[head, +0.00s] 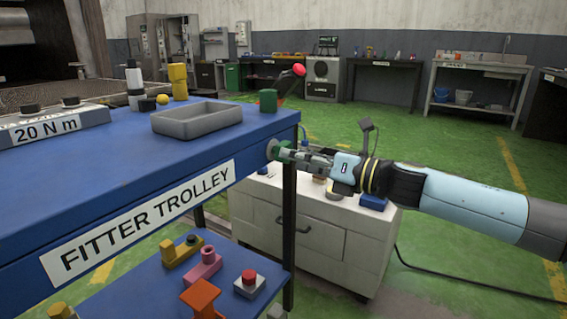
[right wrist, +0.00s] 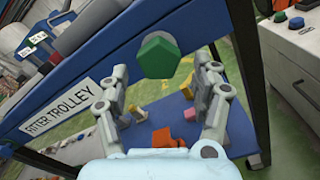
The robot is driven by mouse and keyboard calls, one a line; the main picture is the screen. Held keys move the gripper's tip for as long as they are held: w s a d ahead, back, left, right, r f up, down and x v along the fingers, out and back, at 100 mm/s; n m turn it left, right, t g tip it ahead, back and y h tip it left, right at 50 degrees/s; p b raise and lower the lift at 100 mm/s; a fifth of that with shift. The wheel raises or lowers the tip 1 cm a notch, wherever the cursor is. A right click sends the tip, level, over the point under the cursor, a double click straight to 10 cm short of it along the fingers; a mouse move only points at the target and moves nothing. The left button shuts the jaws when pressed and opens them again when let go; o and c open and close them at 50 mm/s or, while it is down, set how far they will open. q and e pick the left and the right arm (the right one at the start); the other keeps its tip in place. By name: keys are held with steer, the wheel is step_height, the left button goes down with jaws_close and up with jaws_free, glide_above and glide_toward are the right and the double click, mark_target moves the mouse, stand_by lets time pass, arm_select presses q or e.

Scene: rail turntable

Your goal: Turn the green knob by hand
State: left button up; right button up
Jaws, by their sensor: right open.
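The green knob (head: 285,150) sticks out from the right end of the blue trolley, just below its top. In the right wrist view the knob (right wrist: 158,56) shows a six-sided green face. My right gripper (head: 298,156) reaches in from the right with its fingertips at the knob. In the right wrist view its open fingers (right wrist: 163,68) stand on either side of the knob, with a gap on each side. I cannot tell how far they reach along it. My left gripper is not in view.
The blue trolley (head: 110,190) holds a grey tray (head: 197,118) and a green block (head: 268,100) on top. Its lower shelf carries several coloured parts, with an orange one (head: 203,298) in front. A white cabinet (head: 310,230) stands behind my right gripper. Green floor lies beyond.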

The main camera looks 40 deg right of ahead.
steer(key=x, duration=0.3)
steer(key=shift+d+r, duration=0.1)
steer(key=shift+r, duration=0.05)
steer(key=shift+w+a, duration=0.25)
steer(key=shift+w, duration=0.1)
steer(key=shift+p, duration=0.3)
steer(key=c, duration=1)
